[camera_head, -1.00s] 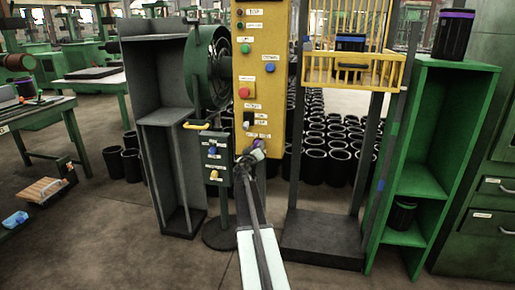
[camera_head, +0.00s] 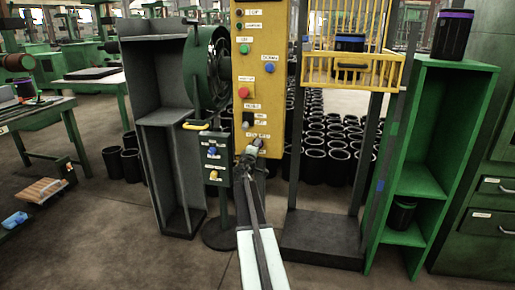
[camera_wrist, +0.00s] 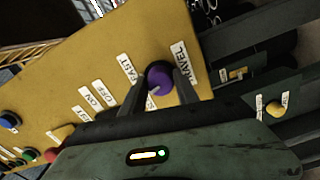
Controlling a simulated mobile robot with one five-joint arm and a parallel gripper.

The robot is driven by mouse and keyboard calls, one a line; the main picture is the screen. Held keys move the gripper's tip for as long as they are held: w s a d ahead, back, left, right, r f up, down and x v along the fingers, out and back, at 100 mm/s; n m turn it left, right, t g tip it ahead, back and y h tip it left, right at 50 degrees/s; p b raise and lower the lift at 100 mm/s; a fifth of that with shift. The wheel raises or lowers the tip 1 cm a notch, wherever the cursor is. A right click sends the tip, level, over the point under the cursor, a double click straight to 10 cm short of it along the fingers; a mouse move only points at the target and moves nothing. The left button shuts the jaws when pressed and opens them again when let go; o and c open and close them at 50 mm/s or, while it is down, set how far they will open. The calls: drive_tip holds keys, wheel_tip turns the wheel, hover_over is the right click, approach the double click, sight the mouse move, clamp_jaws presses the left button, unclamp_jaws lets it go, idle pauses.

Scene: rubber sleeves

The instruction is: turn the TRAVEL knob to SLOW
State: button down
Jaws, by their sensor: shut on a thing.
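The TRAVEL knob (camera_wrist: 159,76) is purple and round, on the yellow control panel (camera_head: 246,95). In the wrist view it sits between the two fingers of my gripper (camera_wrist: 160,88), which are shut on it. A small pale mark shows at the lower left of its face; I cannot tell which setting it points to. The TRAVEL label (camera_wrist: 184,62) is right of the knob and the FAST label (camera_wrist: 127,68) is left of it. I cannot see a SLOW label; the fingers and gripper body cover part of the panel. In the head view my gripper (camera_head: 251,154) is at the panel's lower end.
A red button (camera_head: 244,92), a blue button (camera_head: 269,68) and a dark switch (camera_head: 247,118) are higher on the panel. A small green control box (camera_head: 216,150) is close on the left. A yellow cage (camera_head: 352,72) and green shelf (camera_head: 430,165) stand to the right.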

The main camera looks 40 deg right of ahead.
drive_tip(key=shift+w+a+n, duration=0.2)
drive_tip(key=shift+n, duration=0.9)
drive_tip(key=c, duration=0.9)
unclamp_jaws()
drive_tip(key=shift+s+d, duration=0.1)
drive_tip(key=v, duration=0.7)
drive_tip(key=shift+s+a, duration=0.15)
drive_tip(key=shift+a, duration=0.25)
